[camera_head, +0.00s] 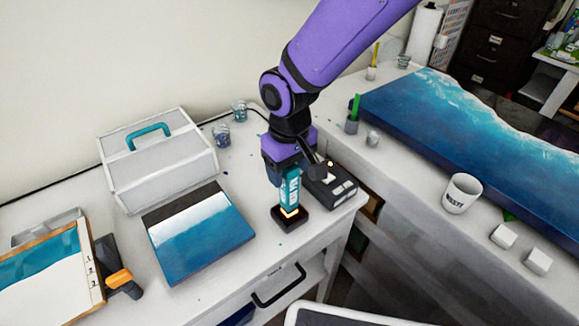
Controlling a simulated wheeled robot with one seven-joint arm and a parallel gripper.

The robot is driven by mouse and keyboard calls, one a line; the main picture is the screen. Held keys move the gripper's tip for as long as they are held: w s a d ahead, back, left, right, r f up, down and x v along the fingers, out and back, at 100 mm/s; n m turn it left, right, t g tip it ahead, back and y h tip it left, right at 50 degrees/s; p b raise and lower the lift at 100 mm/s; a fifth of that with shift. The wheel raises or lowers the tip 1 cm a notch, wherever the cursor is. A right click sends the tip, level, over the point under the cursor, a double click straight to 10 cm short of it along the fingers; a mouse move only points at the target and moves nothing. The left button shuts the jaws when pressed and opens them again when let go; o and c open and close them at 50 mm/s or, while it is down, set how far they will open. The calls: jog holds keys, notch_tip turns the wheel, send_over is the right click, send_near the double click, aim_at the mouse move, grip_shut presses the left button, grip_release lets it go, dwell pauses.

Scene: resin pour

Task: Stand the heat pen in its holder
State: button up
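The heat pen (291,188) is a teal upright stick with pale markings and an orange-lit lower end. Its lower end is at a small black square holder (290,219) near the front right of the white table. It looks upright, but I cannot tell how deep it sits. My gripper (291,169) points down directly over the pen's top end and hides it. Its fingertips are too dark and small to show whether they are closed on the pen.
A black box (331,186) stands close to the right of the holder. A blue-and-white panel (201,240) lies to the left, with a white toolbox (158,160) behind it. An orange-and-black tool (122,281) lies farther left. A mug (461,194) stands on the right-hand table.

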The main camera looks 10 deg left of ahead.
notch_tip(320, 180, up, 11)
jog(key=shift+f, duration=0.1)
dwell(0.6)
dwell(0.6)
jog(key=shift+w+d+r, duration=0.2)
jog(key=shift+d+r, duration=0.05)
jog(key=shift+d, duration=0.05)
jog(key=d+r+m+t, duration=0.1)
jog(key=d+r+m, duration=0.1)
jog(key=d+r, duration=0.35)
jog(key=d+r+m+t, duration=0.1)
jog(key=d+r, duration=0.1)
jog(key=d, duration=0.7)
jog(key=d+r+m, duration=0.2)
jog(key=d+r, duration=0.1)
jog(key=d, duration=0.4)
jog(key=s+d+r+m+t, duration=0.1)
jog(key=s+d+m, duration=0.1)
jog(key=s+d, duration=0.4)
jog(key=s+d+r+m+t, duration=0.1)
jog(key=s+d, duration=0.5)
jog(key=d, duration=0.6)
jog(key=shift+m+t, duration=0.6)
jog(key=shift+m, duration=0.4)
